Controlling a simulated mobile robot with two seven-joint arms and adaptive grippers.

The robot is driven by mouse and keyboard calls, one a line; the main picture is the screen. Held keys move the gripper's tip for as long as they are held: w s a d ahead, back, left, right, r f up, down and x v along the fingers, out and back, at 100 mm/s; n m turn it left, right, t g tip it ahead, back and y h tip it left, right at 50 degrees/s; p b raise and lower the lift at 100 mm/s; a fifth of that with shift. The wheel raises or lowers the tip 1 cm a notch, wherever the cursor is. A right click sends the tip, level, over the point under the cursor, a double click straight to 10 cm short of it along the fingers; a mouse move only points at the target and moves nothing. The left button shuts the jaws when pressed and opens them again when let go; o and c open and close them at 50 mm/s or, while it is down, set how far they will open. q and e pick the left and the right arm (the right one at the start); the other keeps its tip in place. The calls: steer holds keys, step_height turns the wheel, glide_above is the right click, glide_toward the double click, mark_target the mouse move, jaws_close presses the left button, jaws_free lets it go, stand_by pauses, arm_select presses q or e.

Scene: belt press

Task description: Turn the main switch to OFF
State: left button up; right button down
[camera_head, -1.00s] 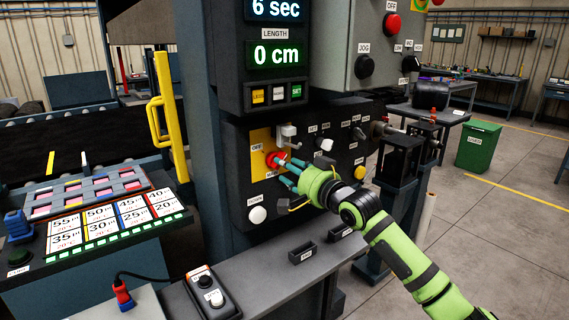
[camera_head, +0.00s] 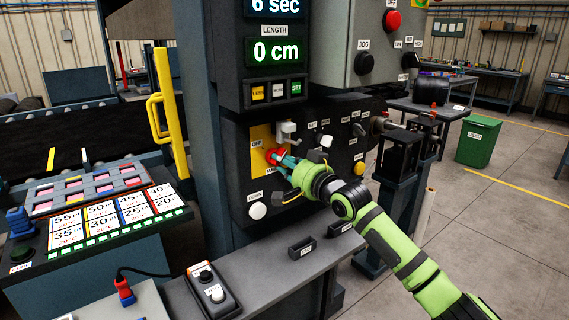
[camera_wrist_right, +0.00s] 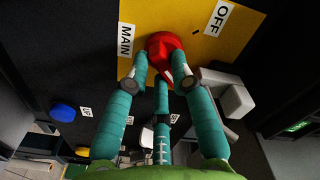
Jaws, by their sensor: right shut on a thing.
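The main switch is a red rotary knob (camera_head: 274,156) on a yellow plate (camera_head: 259,139) on the dark control panel. In the right wrist view, the red knob (camera_wrist_right: 166,52) sits between the words MAIN and OFF on the yellow plate (camera_wrist_right: 186,22). My right gripper (camera_head: 283,162) has its teal fingers closed around the knob. In the right wrist view, the fingers of my right gripper (camera_wrist_right: 164,75) touch the knob from both sides, with the third finger below. The far side of the knob is hidden. My left gripper is not in view.
A grey padlock-like bracket (camera_head: 288,130) sticks out right beside the yellow plate. A white button (camera_head: 257,210) is below, and several small knobs are to the right. A grey ledge (camera_head: 262,262) runs under the panel. A yellow handle (camera_head: 166,115) stands at left.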

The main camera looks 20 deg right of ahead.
steer(key=shift+n, duration=0.3)
steer(key=shift+r+n+p, duration=0.2)
steer(key=shift+n+p, duration=1.3)
steer(key=shift+n, duration=2.75)
steer(key=shift+r+n+p, duration=0.2)
steer(key=shift+n+p, duration=1.3)
steer(key=shift+n, duration=2.75)
steer(key=c, duration=1.1)
jaws_free()
steer(key=shift+o, duration=0.2)
steer(key=shift+s+f, duration=0.1)
steer(key=v, duration=1.1)
steer(key=shift+s+d, duration=0.15)
steer(key=shift+s, duration=0.25)
